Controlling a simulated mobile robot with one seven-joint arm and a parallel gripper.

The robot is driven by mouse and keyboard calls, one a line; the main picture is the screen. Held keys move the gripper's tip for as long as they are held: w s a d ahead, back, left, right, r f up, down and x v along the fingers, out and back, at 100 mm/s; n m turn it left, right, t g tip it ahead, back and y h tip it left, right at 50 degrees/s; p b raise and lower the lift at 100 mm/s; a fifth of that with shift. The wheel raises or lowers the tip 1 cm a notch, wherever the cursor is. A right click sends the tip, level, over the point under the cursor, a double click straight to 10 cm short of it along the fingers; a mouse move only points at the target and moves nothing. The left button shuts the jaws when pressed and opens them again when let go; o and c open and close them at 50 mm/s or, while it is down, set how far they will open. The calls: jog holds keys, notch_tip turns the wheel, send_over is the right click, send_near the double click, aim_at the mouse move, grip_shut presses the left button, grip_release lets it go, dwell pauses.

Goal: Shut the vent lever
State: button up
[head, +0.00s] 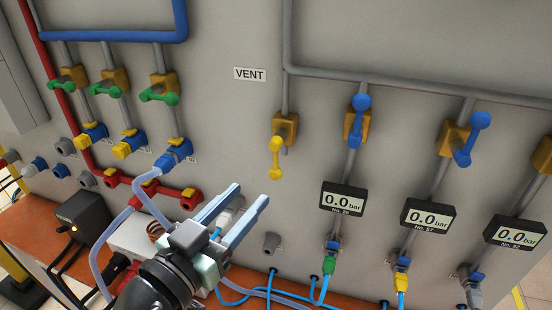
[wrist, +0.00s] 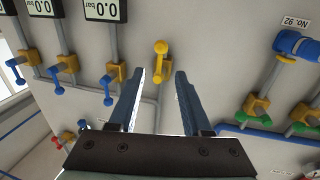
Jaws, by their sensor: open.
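The vent lever (head: 276,158) is yellow and sits on a brass valve body (head: 287,126) on the grey panel, right of and below the VENT label (head: 249,74). Its handle hangs down, roughly in line with the grey pipe above it. My gripper (head: 249,194) is open and empty, to the lower left of the lever in the head view, with its fingers pointing up toward the panel. In the wrist view, which is upside down, the yellow lever (wrist: 160,62) shows beyond and between the open fingertips (wrist: 160,76), with no contact visible.
Blue levers (head: 358,118) and pressure displays (head: 343,198) stand to the right. Green-handled valves (head: 160,92) and a red manifold (head: 150,187) are at the left. A grey stub (head: 271,242) and blue hoses (head: 250,291) lie near my gripper. The panel around the VENT label is clear.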

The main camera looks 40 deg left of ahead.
aim_at(274, 168)
jog(key=w+p, duration=0.1)
jog(key=w, duration=0.2)
jog(key=w+p, duration=0.1)
jog(key=w, duration=0.3)
jog(key=w+a+p, duration=0.1)
jog(key=w, duration=0.2)
jog(key=shift+w+a+p, duration=0.1)
jog(key=shift+w+p, duration=0.05)
jog(key=shift+p, duration=0.15)
grip_shut()
